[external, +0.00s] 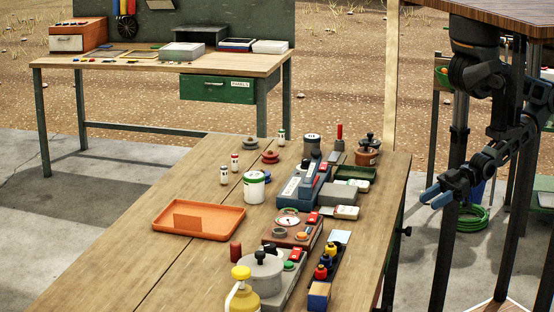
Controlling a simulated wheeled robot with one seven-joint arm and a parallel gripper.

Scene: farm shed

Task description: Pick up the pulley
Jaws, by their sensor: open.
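Either could be the pulley; at this size I cannot tell which. My gripper (433,196) is open and empty, with blue fingertips pointing left. It is beyond the right edge of the table, well apart from both pieces.
The wooden table (150,255) holds an orange tray (225,221), a white tub (254,190), a blue boxy tool (300,187), a grey pot (261,272) and a yellow bottle (242,294). Its left front is clear. A workbench (150,64) stands behind.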

